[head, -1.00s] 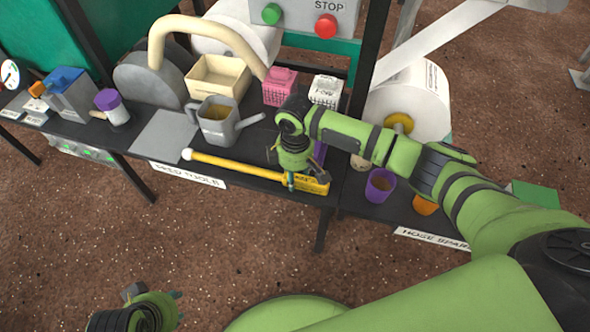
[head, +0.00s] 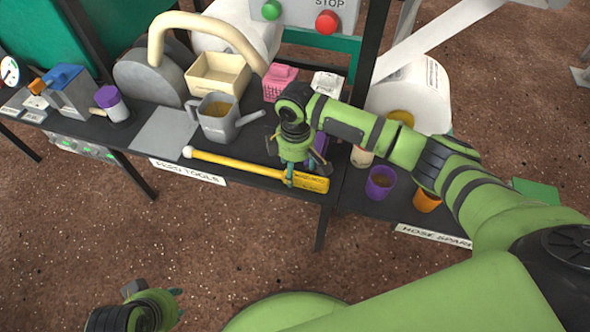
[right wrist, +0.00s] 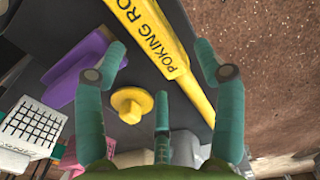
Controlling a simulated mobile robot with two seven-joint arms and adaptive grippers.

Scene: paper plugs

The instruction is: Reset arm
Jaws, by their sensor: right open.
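My right gripper (head: 296,172) hangs over the front of the shelf, above the yellow poking rod (head: 240,167). In the right wrist view its teal fingers (right wrist: 160,85) are spread with nothing between them in their grip. The poking rod (right wrist: 160,40) lies beyond the fingertips, its lettered wide end in view. A yellow knobbed piece (right wrist: 132,104) and a purple object (right wrist: 85,68) lie on the dark shelf there. My left gripper (head: 176,302) is at the bottom left of the head view, over the ground; whether its fingers are open is unclear.
The dark shelf holds a grey watering can (head: 217,118), a cream bin (head: 218,75), a pink basket (head: 279,82) and a white basket (head: 327,85). A purple cup (head: 380,183) and an orange cup (head: 427,200) stand at right. The brown ground in front is clear.

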